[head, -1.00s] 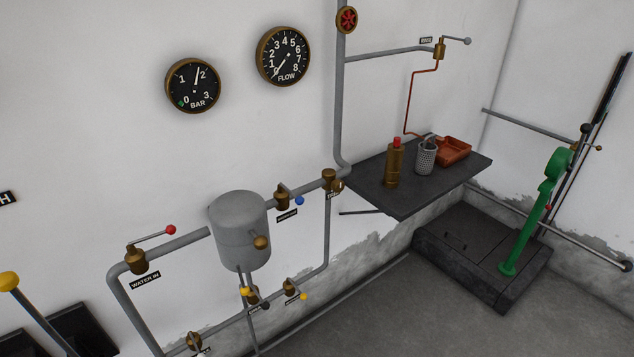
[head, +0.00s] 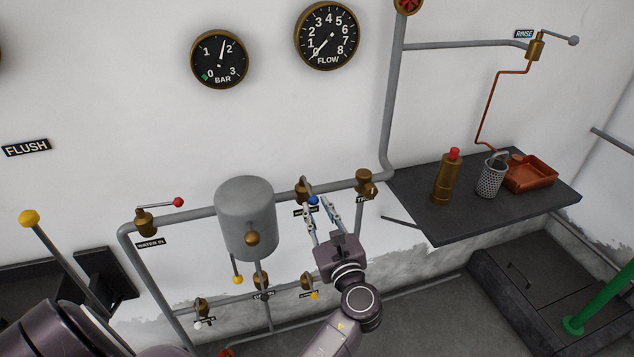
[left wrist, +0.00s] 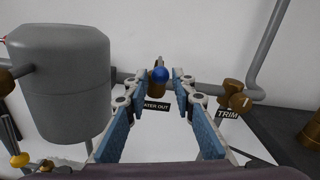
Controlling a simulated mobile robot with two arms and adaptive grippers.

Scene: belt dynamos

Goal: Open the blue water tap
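The blue water tap is a brass valve (head: 302,188) on the grey pipe right of the tank, with a blue ball (head: 313,200) on its lever. In the left wrist view the blue ball (left wrist: 161,74) shows between the two fingers, above a label reading "WATER OUT" (left wrist: 155,106), partly covered. My left gripper (head: 318,207) is open, its fingers on either side of the ball. A gap shows on both sides of the ball, and no contact is visible. How deep the ball lies between the fingertips is hard to tell. My right gripper is not in view.
The grey tank (head: 246,218) stands close left of the tap. The brass TRIM valve (head: 365,183) is close right. A dark shelf (head: 450,228) holds a brass bottle (head: 447,178), a mesh basket (head: 491,177) and an orange tray (head: 531,173). Smaller valves sit on the pipe below.

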